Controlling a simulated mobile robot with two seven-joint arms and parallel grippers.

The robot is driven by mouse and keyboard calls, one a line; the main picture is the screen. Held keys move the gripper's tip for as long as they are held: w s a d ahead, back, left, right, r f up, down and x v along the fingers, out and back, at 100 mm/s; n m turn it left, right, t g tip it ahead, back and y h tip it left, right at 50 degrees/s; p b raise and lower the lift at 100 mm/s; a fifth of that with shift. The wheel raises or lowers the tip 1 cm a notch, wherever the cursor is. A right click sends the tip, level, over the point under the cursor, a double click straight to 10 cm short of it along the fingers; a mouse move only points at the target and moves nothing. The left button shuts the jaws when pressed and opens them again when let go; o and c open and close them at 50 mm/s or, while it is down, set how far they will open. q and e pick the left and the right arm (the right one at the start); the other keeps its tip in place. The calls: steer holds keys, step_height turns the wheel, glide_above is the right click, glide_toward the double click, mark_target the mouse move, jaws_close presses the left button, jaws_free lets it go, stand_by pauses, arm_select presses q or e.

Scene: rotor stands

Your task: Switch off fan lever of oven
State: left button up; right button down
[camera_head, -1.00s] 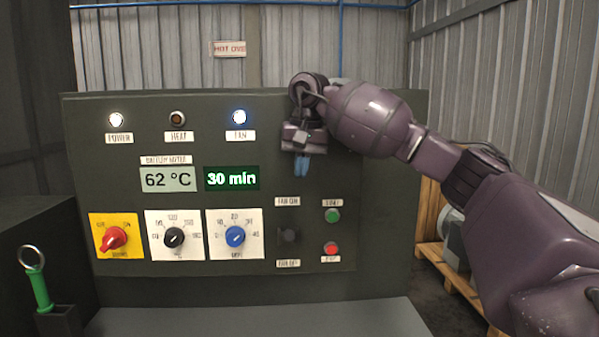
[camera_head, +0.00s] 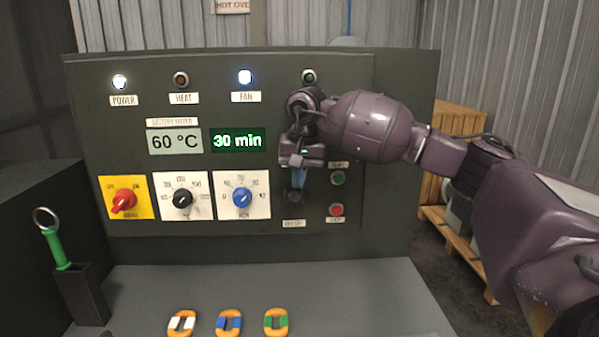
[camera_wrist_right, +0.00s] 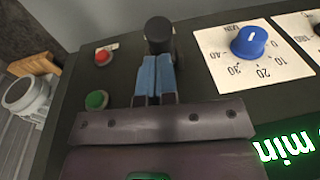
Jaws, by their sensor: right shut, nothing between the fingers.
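The fan lever (camera_head: 296,196) is a short dark lever on the oven's control panel (camera_head: 80,150), right of the blue dial. My right gripper (camera_head: 299,183) is shut and empty, with its blue fingertips just above the lever in the head view. In the right wrist view the black round lever knob (camera_wrist_right: 158,31) stands right beyond the fingertips (camera_wrist_right: 156,62); I cannot tell whether they touch. The fan lamp (camera_head: 245,77) glows bluish white. The label above the lever is hidden by my gripper. My left gripper is not in view.
Green (camera_head: 338,178) and red (camera_head: 337,210) buttons sit close right of the lever. The blue dial (camera_head: 241,198) is to its left. Orange-rimmed pieces lie on the grey shelf (camera_head: 380,290) below. A green-handled tool (camera_head: 54,248) stands in a holder at left.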

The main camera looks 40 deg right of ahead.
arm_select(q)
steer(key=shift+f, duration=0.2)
arm_select(e)
steer(key=shift+f, duration=0.1)
